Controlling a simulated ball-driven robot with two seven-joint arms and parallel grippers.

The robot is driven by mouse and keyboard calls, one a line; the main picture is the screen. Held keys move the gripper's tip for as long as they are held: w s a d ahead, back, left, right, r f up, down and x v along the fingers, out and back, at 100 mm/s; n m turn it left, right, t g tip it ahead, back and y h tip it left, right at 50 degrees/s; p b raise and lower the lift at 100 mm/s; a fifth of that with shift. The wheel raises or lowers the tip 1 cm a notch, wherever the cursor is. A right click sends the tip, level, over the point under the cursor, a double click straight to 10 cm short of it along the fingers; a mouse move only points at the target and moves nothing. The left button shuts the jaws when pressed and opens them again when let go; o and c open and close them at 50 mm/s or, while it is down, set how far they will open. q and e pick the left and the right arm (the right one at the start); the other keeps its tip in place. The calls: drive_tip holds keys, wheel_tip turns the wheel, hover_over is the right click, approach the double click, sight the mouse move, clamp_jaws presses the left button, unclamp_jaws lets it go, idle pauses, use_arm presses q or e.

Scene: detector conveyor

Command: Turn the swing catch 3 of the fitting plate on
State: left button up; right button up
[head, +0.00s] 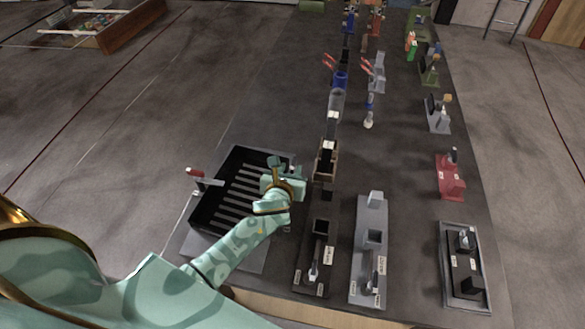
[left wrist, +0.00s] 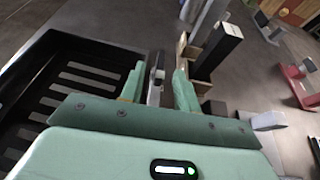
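My left gripper (head: 283,180) is above the right edge of the slotted black tray. In the left wrist view its two green fingers (left wrist: 160,82) stand apart, with a narrow grey upright part (left wrist: 155,88) showing between them. I cannot tell whether they touch it. I cannot make out for sure which piece is the fitting plate or swing catch 3. Labelled plates lie on the table: a dark one (head: 303,276), a grey one (head: 366,285) and a dark one in a grey frame (head: 448,262). Their labels are too small to read. My right gripper is not in view.
The slotted black tray (head: 206,207) has a red-tipped lever (head: 196,174) at its left. An open wooden box with a black block (head: 327,158) stands just right of my left gripper. A red fixture (head: 450,185) and several others line the table's right side.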

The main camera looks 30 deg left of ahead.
sight(293, 165)
use_arm(q)
drive_tip(key=shift+b+x, duration=0.35)
drive_tip(key=shift+x, duration=0.9)
drive_tip(key=shift+w+f, duration=0.15)
drive_tip(key=shift+w, duration=0.25)
drive_tip(key=c, duration=0.7)
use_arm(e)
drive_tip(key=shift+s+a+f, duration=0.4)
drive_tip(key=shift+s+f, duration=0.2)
use_arm(q)
drive_tip(key=shift+s, duration=0.1)
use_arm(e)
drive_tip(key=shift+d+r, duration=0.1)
